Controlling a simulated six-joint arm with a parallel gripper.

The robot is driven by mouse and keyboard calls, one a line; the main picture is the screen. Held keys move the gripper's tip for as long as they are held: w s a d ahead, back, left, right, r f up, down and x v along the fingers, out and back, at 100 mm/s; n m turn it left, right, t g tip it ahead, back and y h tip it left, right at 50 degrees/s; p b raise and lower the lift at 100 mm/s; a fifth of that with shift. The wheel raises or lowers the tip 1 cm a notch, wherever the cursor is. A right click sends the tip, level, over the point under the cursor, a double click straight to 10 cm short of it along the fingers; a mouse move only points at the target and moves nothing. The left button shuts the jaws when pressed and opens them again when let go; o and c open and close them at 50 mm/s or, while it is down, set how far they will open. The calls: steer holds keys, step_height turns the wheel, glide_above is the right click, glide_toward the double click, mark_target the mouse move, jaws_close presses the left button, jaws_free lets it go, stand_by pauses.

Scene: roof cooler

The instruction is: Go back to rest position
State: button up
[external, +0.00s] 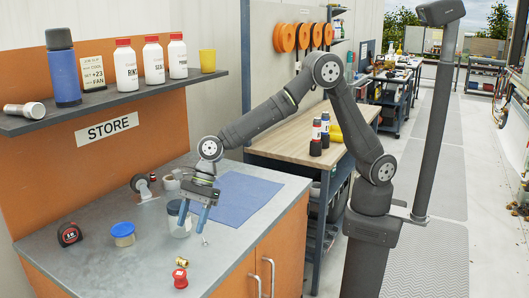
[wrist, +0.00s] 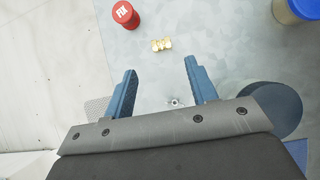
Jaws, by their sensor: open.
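My gripper (external: 195,213) is over the grey counter (external: 95,272), pointing down. In the wrist view its two blue fingers (wrist: 161,90) are spread apart with nothing held between them. A clear jar with a dark lid (external: 178,218) stands just behind the fingers in the external view, partly hidden by them. A small metal part (external: 205,241) lies on the counter close to the fingertips; it also shows in the wrist view (wrist: 174,102).
A red spool-like item (external: 180,279), a brass fitting (external: 181,261), a lidded tub (external: 123,234) and a tape measure (external: 69,234) are on the counter. A blue mat (external: 240,197) lies behind. A shelf (external: 120,98) with bottles overhangs the left side.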

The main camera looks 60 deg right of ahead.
mark_target(182, 260)
steer(key=x, duration=1)
steer(key=shift+f, duration=0.35)
step_height(182, 260, up, 3)
steer(key=shift+w+f, duration=0.1)
steer(key=shift+r, duration=0.3)
